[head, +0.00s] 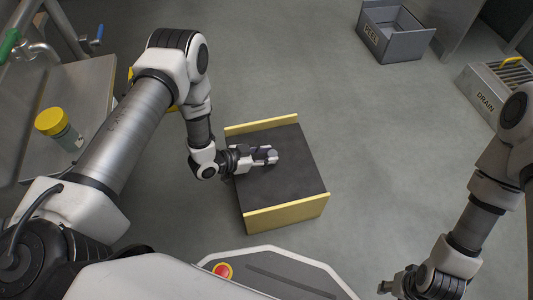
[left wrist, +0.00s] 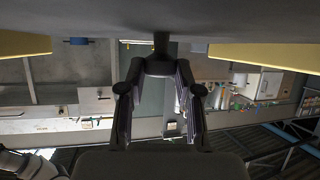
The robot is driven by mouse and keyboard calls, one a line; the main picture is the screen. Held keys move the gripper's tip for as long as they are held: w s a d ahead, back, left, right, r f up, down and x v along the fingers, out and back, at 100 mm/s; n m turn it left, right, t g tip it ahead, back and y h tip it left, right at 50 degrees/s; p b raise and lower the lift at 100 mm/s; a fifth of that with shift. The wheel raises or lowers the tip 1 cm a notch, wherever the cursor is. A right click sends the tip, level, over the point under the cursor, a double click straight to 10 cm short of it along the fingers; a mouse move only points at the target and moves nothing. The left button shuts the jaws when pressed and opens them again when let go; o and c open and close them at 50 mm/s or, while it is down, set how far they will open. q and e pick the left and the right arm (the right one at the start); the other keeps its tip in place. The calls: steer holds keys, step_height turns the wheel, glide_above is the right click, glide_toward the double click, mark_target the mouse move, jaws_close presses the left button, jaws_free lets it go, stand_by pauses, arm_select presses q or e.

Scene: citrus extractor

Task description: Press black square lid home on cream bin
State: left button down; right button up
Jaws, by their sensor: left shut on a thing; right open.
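The cream bin (head: 287,214) stands on the floor at the centre of the head view. Its pale yellow walls show at the far and near sides. The black square lid (head: 290,180) lies between these walls; I cannot tell whether it is fully seated. My left gripper (head: 268,156) lies low over the lid, shut on its knob. The left wrist view shows the fingers (left wrist: 160,72) closed at the dark knob (left wrist: 161,44), with the lid's grey face (left wrist: 230,18) along the top. My right gripper (head: 388,286) is open and empty at lower right, away from the bin.
A grey PEEL crate (head: 394,48) stands at the back, and a DRAIN box (head: 482,98) at the right. A steel counter (head: 95,95) at left holds a yellow-capped jar (head: 62,131). The floor right of the bin is clear.

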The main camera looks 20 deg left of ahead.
arm_select(q)
steer(key=c, duration=0.7)
jaws_free()
steer(key=v, duration=1.1)
steer(key=shift+s+a+r, duration=0.15)
steer(key=shift+s+a, duration=0.15)
steer(key=shift+s, duration=0.05)
